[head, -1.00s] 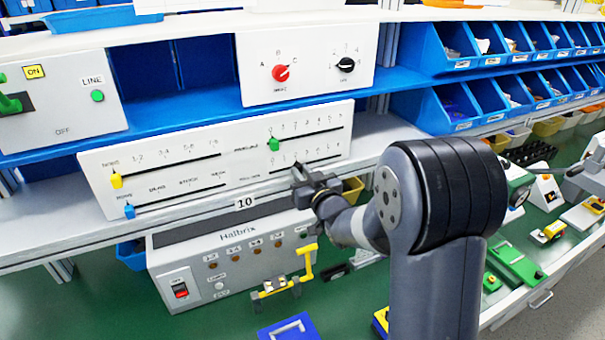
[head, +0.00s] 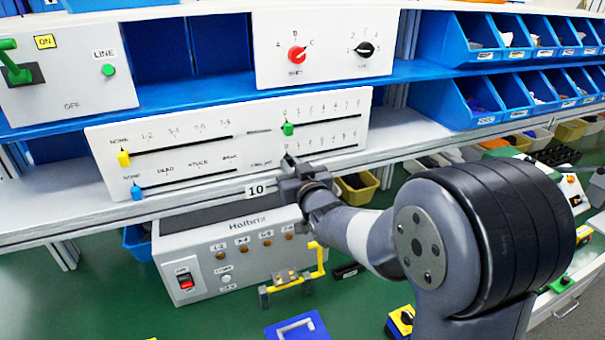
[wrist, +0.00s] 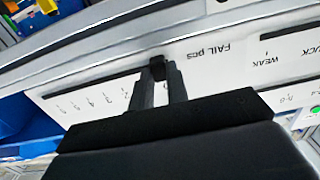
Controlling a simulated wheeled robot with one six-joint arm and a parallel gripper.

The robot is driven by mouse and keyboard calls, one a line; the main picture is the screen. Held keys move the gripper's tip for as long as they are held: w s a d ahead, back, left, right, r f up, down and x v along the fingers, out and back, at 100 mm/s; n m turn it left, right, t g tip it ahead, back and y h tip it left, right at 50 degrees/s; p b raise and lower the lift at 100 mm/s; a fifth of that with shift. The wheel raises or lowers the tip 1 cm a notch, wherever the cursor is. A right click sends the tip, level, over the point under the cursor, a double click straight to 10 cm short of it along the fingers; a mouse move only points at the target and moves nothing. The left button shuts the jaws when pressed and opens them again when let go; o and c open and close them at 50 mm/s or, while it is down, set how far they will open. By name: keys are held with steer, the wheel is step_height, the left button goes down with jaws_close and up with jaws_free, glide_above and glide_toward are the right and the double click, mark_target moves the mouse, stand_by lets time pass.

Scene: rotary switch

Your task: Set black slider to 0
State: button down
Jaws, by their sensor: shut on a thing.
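The white slider panel (head: 245,133) has yellow, blue and green sliders and a lower right slot for the black slider. In the wrist view, the black slider (wrist: 157,66) sits between my fingertips at the right end of its slot (wrist: 90,84), where the picture is upside down. My gripper (wrist: 158,78) is shut on it. In the head view my gripper (head: 292,166) covers the slider, just below the green slider (head: 287,129).
The yellow slider (head: 124,158) and blue slider (head: 137,193) are at the left of the panel. A panel with red (head: 297,54) and black (head: 365,49) rotary knobs is above.

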steer(key=shift+a, duration=0.1)
steer(key=c, duration=1.4)
jaws_free()
steer(key=shift+s+a, duration=0.1)
steer(key=shift+o, duration=0.2)
